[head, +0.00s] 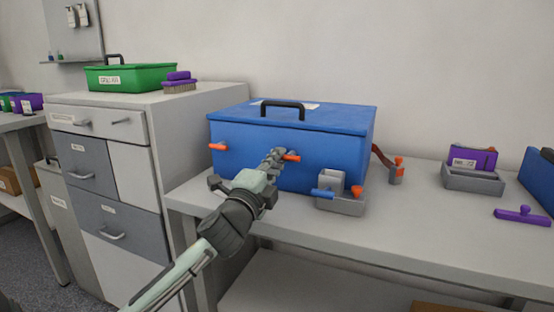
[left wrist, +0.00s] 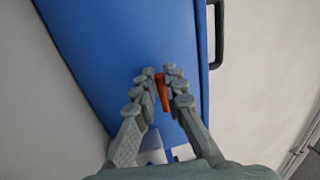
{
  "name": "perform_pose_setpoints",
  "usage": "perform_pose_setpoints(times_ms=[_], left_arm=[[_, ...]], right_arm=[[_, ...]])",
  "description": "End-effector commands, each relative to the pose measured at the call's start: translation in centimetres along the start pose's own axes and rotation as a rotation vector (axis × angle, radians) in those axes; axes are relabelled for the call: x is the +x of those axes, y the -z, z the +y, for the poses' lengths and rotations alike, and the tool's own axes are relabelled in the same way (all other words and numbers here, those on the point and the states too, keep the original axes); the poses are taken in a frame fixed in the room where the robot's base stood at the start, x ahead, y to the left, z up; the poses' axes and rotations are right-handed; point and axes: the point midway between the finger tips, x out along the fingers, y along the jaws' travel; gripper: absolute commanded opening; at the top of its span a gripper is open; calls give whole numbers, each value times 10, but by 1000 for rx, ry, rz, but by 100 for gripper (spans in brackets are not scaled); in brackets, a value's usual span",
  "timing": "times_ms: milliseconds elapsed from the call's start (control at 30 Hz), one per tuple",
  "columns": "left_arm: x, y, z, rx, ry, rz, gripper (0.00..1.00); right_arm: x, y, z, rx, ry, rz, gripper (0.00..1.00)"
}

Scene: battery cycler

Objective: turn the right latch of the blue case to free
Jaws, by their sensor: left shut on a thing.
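The blue case (head: 240,160) stands closed on the grey bench, with a dark handle (head: 283,108) on its lid. Its right latch (head: 292,156) is a small orange lever on the front face. It lies roughly level in the head view, its left part hidden by my fingers. My left gripper (head: 275,157) is shut on this latch. In the left wrist view the orange latch (left wrist: 163,90) shows between the two fingers (left wrist: 161,78), close to the blue front. The left latch (head: 218,146) is also orange and roughly level. My right gripper is not in view.
A grey holder (head: 343,205) with blue and orange parts stands before the case at right. Farther right are a grey bin (head: 473,181) and a purple tool (head: 522,215).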

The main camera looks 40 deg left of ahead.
Motion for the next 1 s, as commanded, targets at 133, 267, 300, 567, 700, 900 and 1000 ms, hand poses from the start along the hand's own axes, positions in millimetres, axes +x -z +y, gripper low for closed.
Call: perform_pose_setpoints(times_ms=[133, 267, 300, 567, 700, 900, 1000], left_arm=[[0, 1, 1, -7, -2, 1, 0], [0, 1, 1, -6, -2, 1, 0], [0, 1, 1, -6, -2, 1, 0], [0, 1, 1, -5, -2, 0, 31], [0, 0, 1, -5, -1, 0, 31], [-5, 0, 1, -5, -3, 0, 31], [-18, 0, 2, -6, -5, 0, 31]], right_arm=[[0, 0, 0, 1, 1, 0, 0], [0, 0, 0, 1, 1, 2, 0], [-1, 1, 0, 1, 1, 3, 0], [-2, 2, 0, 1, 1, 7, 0], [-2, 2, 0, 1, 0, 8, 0], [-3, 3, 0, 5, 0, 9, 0], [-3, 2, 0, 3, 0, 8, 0]])
